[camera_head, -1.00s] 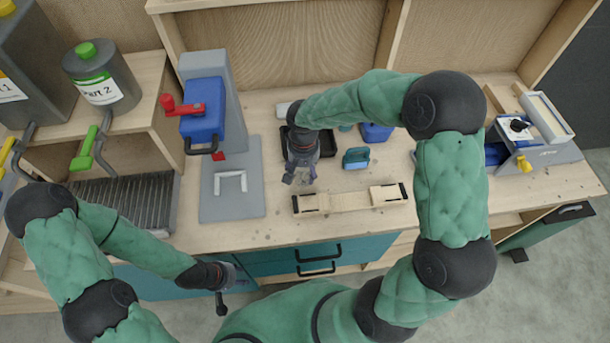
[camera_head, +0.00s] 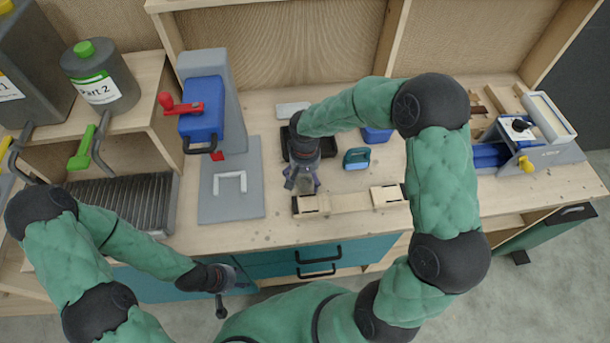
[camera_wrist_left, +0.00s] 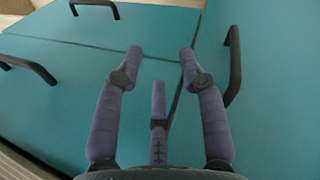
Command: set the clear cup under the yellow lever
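My right gripper (camera_head: 302,186) points down over the worktop in front of the black tray. A faint pale shape between its fingers may be the clear cup, but I cannot tell whether the fingers hold it. My left gripper (camera_head: 223,305) hangs in front of the teal drawers; in the left wrist view its fingers (camera_wrist_left: 160,65) are spread and empty.
A grey canister labelled Part 2 (camera_head: 100,75) with a green lever (camera_head: 82,155) stands on the left shelf above a ribbed grate (camera_head: 125,200). A blue press with a red lever (camera_head: 202,110) stands between. A wooden holder (camera_head: 350,202) lies just right of my right gripper.

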